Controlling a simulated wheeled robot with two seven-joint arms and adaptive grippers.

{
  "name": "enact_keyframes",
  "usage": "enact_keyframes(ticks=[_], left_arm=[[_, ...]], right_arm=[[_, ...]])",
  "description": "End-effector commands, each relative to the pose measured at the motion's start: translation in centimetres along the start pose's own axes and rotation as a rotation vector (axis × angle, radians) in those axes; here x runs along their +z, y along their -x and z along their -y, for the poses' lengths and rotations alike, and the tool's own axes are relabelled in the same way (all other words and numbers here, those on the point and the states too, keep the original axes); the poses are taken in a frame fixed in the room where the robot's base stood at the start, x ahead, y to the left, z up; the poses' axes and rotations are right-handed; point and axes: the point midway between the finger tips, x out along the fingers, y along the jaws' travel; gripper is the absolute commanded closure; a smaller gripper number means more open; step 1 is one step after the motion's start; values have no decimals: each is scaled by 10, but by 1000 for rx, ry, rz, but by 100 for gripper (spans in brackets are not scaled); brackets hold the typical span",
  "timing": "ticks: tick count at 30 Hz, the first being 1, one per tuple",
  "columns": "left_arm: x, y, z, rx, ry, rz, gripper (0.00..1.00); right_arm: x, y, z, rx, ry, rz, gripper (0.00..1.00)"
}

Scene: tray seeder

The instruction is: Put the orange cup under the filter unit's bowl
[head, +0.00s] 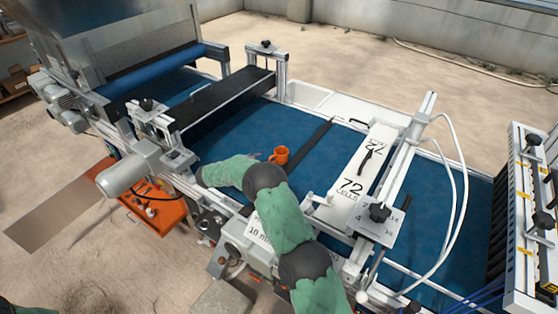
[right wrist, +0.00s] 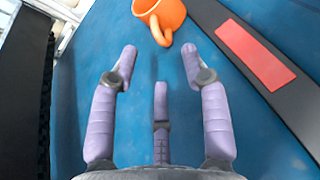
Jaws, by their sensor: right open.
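The orange cup (head: 279,156) stands on the blue belt (head: 330,165) in the head view, with its handle at one side. It also shows at the top edge of the right wrist view (right wrist: 160,14), partly cut off, with the handle toward my fingers. My right gripper (right wrist: 160,62) is open and empty, its lilac fingers spread over the belt short of the cup. My left gripper is not in view. I cannot make out a filter unit or its bowl in either view.
A dark bar (head: 308,142) with a red patch (right wrist: 254,54) lies across the belt right of the cup. A black roller cover (head: 222,98) spans the belt to the left. A white plate marked 72 (head: 355,175) stands to the right. An orange tray (head: 155,208) sits below left.

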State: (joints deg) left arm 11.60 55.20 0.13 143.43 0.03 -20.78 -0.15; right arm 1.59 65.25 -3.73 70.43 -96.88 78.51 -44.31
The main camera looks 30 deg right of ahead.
Motion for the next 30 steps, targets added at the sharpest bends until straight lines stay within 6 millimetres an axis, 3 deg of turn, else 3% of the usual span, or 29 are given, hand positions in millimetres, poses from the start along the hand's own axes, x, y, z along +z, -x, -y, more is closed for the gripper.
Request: enact_keyframes(ticks=[15, 24, 25, 30], left_arm=[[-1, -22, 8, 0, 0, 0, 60], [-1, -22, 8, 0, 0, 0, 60], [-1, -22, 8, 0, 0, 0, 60], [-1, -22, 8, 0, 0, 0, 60]], right_arm=[[1, -59, -2, -2, 0, -1, 53], [2, -63, -3, 0, 2, -1, 53], [2, -63, -3, 0, 2, -1, 56], [2, -62, -3, 0, 2, -1, 100]])
